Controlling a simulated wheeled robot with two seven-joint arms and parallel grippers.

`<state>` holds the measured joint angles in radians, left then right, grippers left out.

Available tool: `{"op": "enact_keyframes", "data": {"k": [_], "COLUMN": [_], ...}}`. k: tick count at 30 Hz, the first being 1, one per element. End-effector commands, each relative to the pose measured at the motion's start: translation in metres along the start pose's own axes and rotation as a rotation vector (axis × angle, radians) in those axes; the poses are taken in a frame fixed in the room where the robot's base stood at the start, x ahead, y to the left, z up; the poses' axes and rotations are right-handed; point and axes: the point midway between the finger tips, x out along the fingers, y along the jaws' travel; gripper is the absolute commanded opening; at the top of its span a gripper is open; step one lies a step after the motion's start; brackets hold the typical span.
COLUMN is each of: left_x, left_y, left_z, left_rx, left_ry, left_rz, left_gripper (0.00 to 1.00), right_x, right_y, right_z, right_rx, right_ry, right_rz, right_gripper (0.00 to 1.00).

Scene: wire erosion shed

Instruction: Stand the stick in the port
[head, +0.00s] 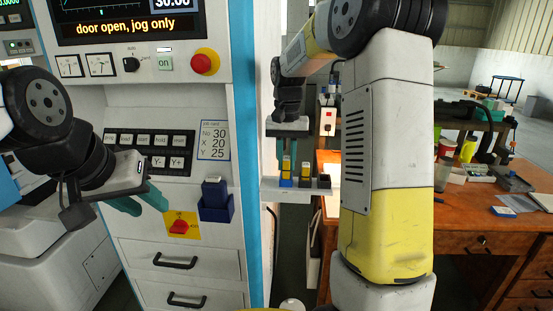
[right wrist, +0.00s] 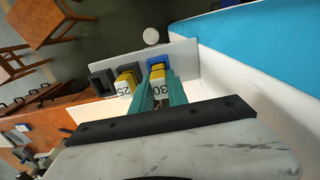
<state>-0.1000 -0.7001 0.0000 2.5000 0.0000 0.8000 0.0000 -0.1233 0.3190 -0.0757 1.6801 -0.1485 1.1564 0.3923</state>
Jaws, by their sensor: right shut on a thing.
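In the right wrist view, a stick (right wrist: 158,86) with a yellow body and a white end marked 30 stands in a blue port (right wrist: 155,62) on a pale shelf (right wrist: 184,58). My right gripper (right wrist: 160,95) is shut on its marked end; its teal fingers hide part of the sides. The head view shows the right gripper (head: 287,158) above the same stick (head: 286,167) and shelf (head: 270,190). A second stick (right wrist: 124,86), marked 25, stands in a dark grey port beside it. My left gripper (head: 141,203) is open and empty before the machine panel.
An empty dark port (right wrist: 102,83) is at the shelf's end. A cluttered wooden bench (head: 480,220) stands right.

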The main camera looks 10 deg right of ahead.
Motion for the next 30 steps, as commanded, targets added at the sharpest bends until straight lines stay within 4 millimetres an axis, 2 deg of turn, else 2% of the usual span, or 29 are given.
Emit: {"op": "enact_keyframes", "data": {"k": [1, 4, 13, 17, 20, 30], "left_x": [0.000, 0.000, 0.000, 0.000, 0.000, 0.000], "left_y": [0.000, 0.000, 0.000, 0.000, 0.000, 0.000], "left_z": [0.000, 0.000, 0.000, 0.000, 0.000, 0.000], "left_rx": [0.000, 0.000, 0.000, 0.000, 0.000, 0.000], "left_ry": [0.000, 0.000, 0.000, 0.000, 0.000, 0.000], "left_rz": [0.000, 0.000, 0.000, 0.000, 0.000, 0.000], "left_gripper": [0.36, 0.36, 0.36, 0.36, 0.36, 0.36], "right_x": [0.000, 0.000, -0.001, -0.010, -0.026, -0.100], "right_y": [0.000, 0.000, 0.000, 0.000, -0.001, -0.001], "right_z": [0.000, 0.000, 0.000, 0.000, -0.001, -0.001], "right_rx": [0.000, 0.000, 0.000, 0.000, 0.000, 0.000], "right_ry": [0.000, 0.000, 0.001, 0.002, 0.004, 0.004], "right_rz": [0.000, 0.000, 0.000, -0.001, -0.002, -0.002], "right_gripper": [0.23, 0.41, 0.41, 0.41, 0.41, 0.41]}}
